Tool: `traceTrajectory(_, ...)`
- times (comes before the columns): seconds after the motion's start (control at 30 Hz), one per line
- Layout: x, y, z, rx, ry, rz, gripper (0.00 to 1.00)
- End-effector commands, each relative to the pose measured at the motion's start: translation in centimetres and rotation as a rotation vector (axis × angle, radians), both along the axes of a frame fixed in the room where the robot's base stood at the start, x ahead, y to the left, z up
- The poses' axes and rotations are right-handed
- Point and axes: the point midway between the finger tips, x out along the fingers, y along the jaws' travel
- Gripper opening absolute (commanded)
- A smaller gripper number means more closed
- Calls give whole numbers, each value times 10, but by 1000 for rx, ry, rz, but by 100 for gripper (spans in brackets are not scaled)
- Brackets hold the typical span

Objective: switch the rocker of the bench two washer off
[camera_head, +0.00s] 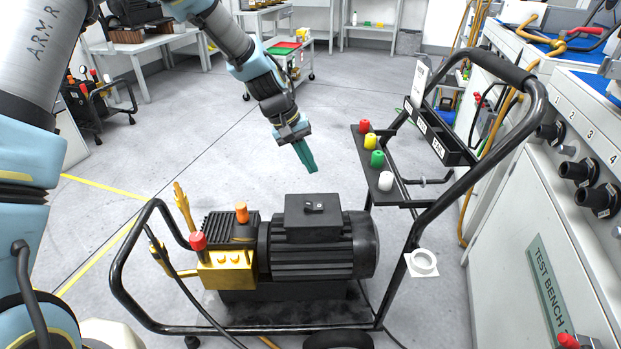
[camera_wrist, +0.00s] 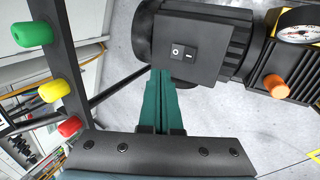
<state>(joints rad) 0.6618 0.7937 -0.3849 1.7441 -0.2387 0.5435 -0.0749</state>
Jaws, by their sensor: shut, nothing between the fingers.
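The washer (camera_head: 318,245) has a black finned motor, a yellow pump block (camera_head: 226,268) and a black tube cart frame. A black switch box (camera_head: 312,217) sits on top of the motor. Its small rocker (camera_head: 314,207) also shows in the wrist view (camera_wrist: 183,52), with white O and I marks. I cannot tell which side is pressed. My gripper (camera_head: 313,169) has green fingers, shut together and empty, pointing down above the switch box and apart from it. In the wrist view the fingertips (camera_wrist: 162,74) appear just beside the box's near edge.
A rack of red, yellow, green and white caps (camera_head: 377,158) stands right of my gripper. The cart handle (camera_head: 520,85) rises beyond it. An orange knob (camera_head: 241,211) and red knob (camera_head: 198,240) stand left of the motor. The test bench (camera_head: 546,280) lines the right side.

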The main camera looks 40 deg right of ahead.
Motion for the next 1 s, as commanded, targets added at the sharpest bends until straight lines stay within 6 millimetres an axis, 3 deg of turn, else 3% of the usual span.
traceTrajectory(0.1,1,1,19,-1,-2,0,0)
traceTrajectory(0.3,1,1,31,-1,-1,0,0)
traceTrajectory(0.87,1,2,31,0,0,0,0)
traceTrajectory(1.0,13,18,35,12,-20,18,0)
